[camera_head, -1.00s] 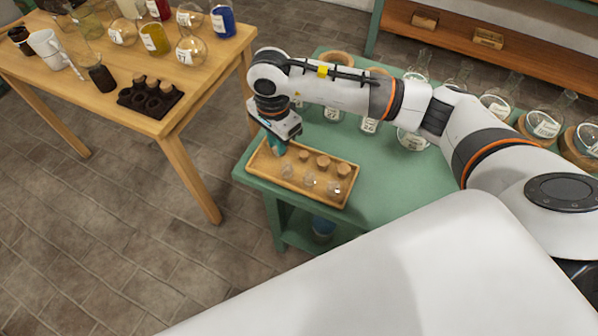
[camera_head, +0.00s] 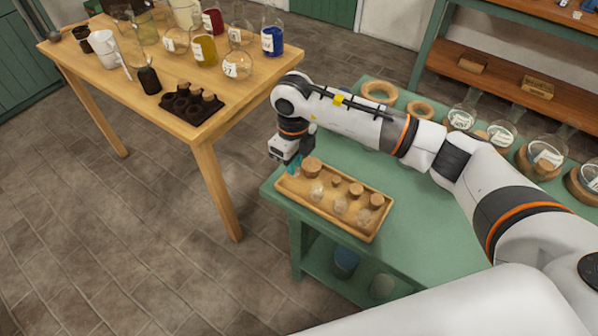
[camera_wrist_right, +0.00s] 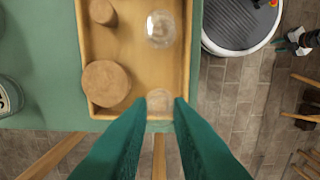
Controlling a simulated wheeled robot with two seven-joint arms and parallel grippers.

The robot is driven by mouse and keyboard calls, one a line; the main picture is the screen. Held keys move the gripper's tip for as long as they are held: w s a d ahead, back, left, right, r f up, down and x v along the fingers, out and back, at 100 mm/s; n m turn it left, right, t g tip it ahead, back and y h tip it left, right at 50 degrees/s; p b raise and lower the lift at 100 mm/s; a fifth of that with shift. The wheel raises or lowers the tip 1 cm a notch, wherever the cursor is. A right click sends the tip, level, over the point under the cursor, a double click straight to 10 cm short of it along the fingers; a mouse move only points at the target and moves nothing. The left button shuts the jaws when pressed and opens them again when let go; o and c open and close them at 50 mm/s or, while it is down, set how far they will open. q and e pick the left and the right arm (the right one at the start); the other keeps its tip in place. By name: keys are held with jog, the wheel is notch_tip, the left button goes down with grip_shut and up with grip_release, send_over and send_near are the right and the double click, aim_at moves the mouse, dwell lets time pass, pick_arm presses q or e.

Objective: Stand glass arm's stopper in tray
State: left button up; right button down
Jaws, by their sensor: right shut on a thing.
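The wooden tray (camera_head: 372,236) lies on the green table and also shows in the right wrist view (camera_wrist_right: 187,60). My right gripper (camera_head: 293,168) is low at the tray's left end. In the right wrist view its teal fingers (camera_wrist_right: 159,106) are shut on a clear glass stopper (camera_wrist_right: 160,99), seen against the tray's end wall. I cannot tell whether the stopper touches the tray. A large cork (camera_wrist_right: 106,83) stands beside it in the tray, also visible in the head view (camera_head: 312,167). Another clear glass piece (camera_wrist_right: 160,28) is farther along. My left gripper is not in view.
Smaller corks (camera_head: 355,190) and clear glass pieces (camera_head: 340,205) stand in the tray. Round flasks (camera_head: 502,134) and cork rings (camera_head: 380,92) line the green table's back. A wooden table (camera_head: 130,70) with bottles and a dark rack (camera_head: 192,104) stands to the left.

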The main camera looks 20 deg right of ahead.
notch_tip(320, 180, down, 4)
jog(key=shift+s+r, duration=0.1)
jog(key=shift+f, duration=0.25)
jog(key=c, duration=1.3)
grip_release()
jog(key=shift+r, duration=0.1)
jog(key=shift+r+p, duration=0.15)
jog(key=shift+p, duration=0.15)
jog(key=shift+r, duration=0.35)
notch_tip(320, 180, up, 11)
jog(key=shift+r+b, duration=0.1)
jog(key=shift+b, duration=1)
